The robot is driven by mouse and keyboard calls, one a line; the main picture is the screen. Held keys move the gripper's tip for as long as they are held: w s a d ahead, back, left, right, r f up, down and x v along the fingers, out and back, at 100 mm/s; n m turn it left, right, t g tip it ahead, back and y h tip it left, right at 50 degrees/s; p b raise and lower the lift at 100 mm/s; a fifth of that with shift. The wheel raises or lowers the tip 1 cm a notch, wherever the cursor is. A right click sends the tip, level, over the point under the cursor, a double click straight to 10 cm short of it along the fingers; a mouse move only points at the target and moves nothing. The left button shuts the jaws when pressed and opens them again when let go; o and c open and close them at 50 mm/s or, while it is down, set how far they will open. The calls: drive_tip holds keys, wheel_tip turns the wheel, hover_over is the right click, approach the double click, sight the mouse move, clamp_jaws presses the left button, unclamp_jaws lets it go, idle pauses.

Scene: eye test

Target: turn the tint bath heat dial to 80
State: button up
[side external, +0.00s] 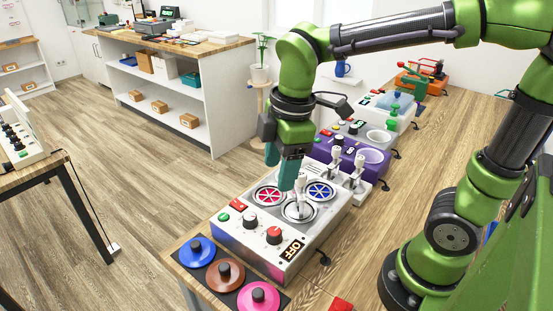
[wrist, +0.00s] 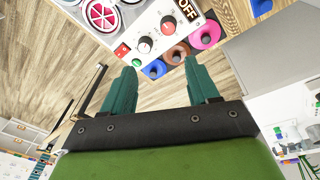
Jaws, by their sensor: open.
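The dials also show in the wrist view, the left one (wrist: 145,45) and the right one (wrist: 168,26). A display (side external: 292,250) beside them reads OFF. No label naming the tint bath is readable. A purple unit with a white bowl (side external: 371,156) stands behind, with small controls. My gripper (side external: 281,174) is open and empty, above the box's left side. In the wrist view its teal fingers (wrist: 160,67) are apart, touching no dial.
Blue (side external: 197,252), brown (side external: 225,276) and pink (side external: 258,297) knobbed discs lie in front. More units stand behind. Open floor lies left.

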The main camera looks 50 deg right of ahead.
sight(274, 231)
drive_tip(key=f+n, duration=0.2)
drive_tip(key=f, duration=0.3)
drive_tip(key=f+n, duration=0.3)
drive_tip(key=f, duration=0.2)
drive_tip(key=a+f+n+g, duration=0.1)
drive_tip(key=f+n, duration=0.2)
drive_tip(key=f, duration=0.2)
drive_tip(key=shift+w+a+f+h, duration=0.1)
drive_tip(key=shift+w+f+h, duration=0.05)
drive_tip(key=shift+f+h, duration=0.15)
drive_tip(key=shift+r, duration=0.1)
drive_tip(key=c, duration=1)
drive_tip(key=shift+c, duration=0.2)
